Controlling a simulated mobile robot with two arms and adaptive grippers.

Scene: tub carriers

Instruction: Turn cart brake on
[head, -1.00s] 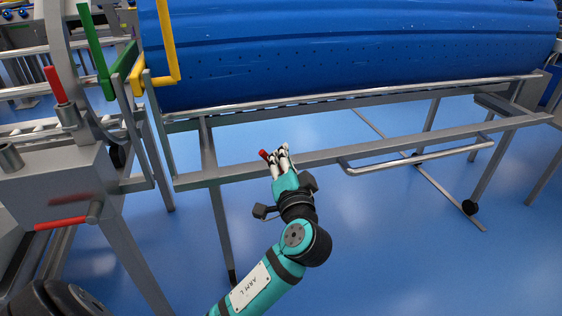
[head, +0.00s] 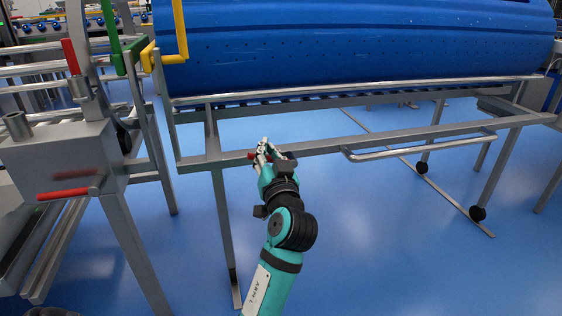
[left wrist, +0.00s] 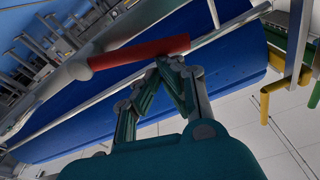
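The cart is a grey metal frame (head: 400,134) under a long blue tub (head: 350,45). A red brake handle (head: 252,156) shows in small part at its front rail, mostly hidden by my left gripper (head: 263,146). In the left wrist view the red handle (left wrist: 140,53) lies across the picture on a grey metal lever (left wrist: 70,70). The fingers of my left gripper (left wrist: 172,66) come together just below the handle's free end. They look shut, with nothing visibly between them. I cannot tell whether they touch the handle. My right gripper is not in view.
At the left stands a grey machine box (head: 60,160) with another red handle (head: 63,194) and an upright red lever (head: 70,56). Green and yellow bars (head: 181,30) stand by the tub's left end. The blue floor (head: 380,240) in front is clear.

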